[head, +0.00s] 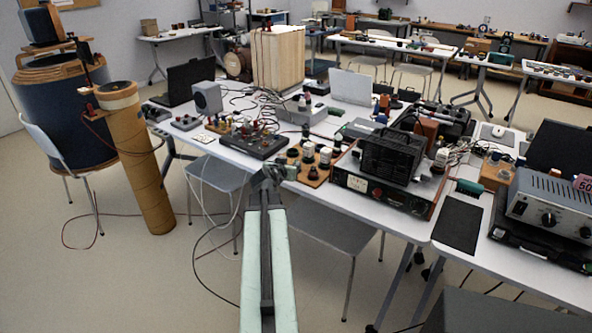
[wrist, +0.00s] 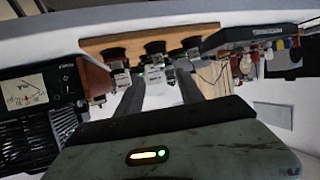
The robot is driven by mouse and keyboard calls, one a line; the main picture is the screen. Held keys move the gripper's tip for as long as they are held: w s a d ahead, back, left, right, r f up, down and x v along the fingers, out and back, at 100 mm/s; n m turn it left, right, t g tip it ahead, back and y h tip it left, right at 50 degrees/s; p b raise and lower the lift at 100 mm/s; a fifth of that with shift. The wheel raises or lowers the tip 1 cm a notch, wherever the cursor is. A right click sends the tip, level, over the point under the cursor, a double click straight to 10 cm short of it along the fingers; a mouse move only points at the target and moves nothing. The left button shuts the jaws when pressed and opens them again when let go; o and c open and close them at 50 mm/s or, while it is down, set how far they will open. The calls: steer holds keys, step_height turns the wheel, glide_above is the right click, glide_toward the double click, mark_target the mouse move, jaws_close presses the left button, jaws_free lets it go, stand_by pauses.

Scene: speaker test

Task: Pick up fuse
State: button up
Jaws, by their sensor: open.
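A wooden board (head: 313,180) near the front edge of the table holds several pale, fuse-like pieces (head: 308,149) and round black parts. I cannot tell which one the task means. In the wrist view the board (wrist: 100,43) is at the top, with pale pieces with black round ends (wrist: 154,72) along it. My gripper (head: 274,172) is at the table's front edge, just left of the board. In the wrist view my gripper (wrist: 158,84) is open, its two dark fingers pointing at the board on either side of the middle pale piece. No contact is clear.
A black meter unit (head: 383,158) stands right of the board; its dial shows in the wrist view (wrist: 27,92). A dark terminal box (head: 256,144) with cables lies to the left. A grey chair (head: 325,232) is under the table. Open floor lies at the front left.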

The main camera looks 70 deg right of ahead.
steer(key=b+x, duration=0.1)
steer(key=x, duration=0.3)
steer(key=b+x, duration=0.1)
steer(key=x, duration=0.1)
steer(key=shift+d+f+b, duration=0.2)
steer(key=shift+f+b, duration=0.1)
steer(key=shift+f, duration=0.2)
steer(key=shift+a+r, duration=0.1)
jaws_close()
